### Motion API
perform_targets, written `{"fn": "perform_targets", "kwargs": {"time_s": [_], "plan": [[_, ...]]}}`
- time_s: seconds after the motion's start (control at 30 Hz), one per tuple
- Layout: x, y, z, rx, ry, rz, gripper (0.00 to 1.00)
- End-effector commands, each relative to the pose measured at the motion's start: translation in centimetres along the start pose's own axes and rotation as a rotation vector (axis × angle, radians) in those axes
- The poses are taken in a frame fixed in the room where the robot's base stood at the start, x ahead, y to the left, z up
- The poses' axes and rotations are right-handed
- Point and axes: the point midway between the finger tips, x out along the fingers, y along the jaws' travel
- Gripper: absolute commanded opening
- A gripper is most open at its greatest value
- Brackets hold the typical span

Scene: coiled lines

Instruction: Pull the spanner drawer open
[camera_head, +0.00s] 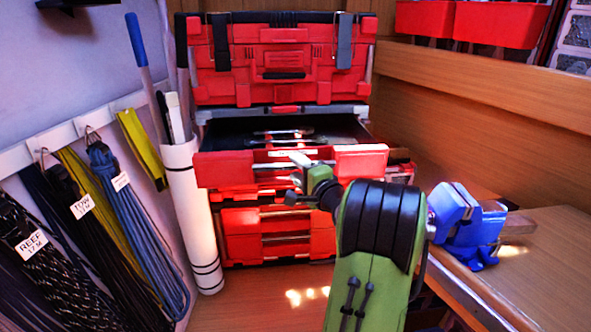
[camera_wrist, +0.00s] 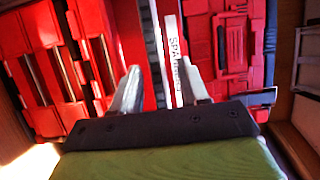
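The red tool chest (camera_head: 285,85) stands against the back wall. Its spanner drawer (camera_head: 225,168) is slid out, showing a dark interior with spanners (camera_head: 283,133) lying inside. In the wrist view the drawer's pale label strip (camera_wrist: 172,60) reads "SPA...", the rest hidden by a finger. My gripper (camera_head: 296,179) is at the drawer front, its two grey fingers apart. In the wrist view my gripper (camera_wrist: 160,82) has the label strip and a grey rail (camera_wrist: 152,40) showing between its fingers. Contact with the handle cannot be told.
More red drawers (camera_head: 250,245) sit below. A blue vise (camera_head: 468,222) stands on the wooden bench (camera_head: 535,265) right of my arm. Coiled lines (camera_head: 135,225) hang on the left wall beside a white roll (camera_head: 192,215). Red bins (camera_head: 497,22) sit upper right.

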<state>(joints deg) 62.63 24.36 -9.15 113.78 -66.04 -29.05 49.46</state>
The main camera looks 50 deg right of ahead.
Motion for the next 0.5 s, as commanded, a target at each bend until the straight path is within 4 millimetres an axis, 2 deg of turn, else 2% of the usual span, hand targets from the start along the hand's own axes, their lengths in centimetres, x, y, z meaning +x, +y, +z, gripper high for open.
{"fn": "perform_targets", "kwargs": {"time_s": [0.13,0.23,0.5], "plan": [[-0.2,0.1,0.0,0.002,0.000,0.002,0.45],[-1.4,0.2,-0.1,0.002,0.002,0.004,0.45],[-8.9,0.2,-0.1,0.001,0.009,0.001,0.45]]}}
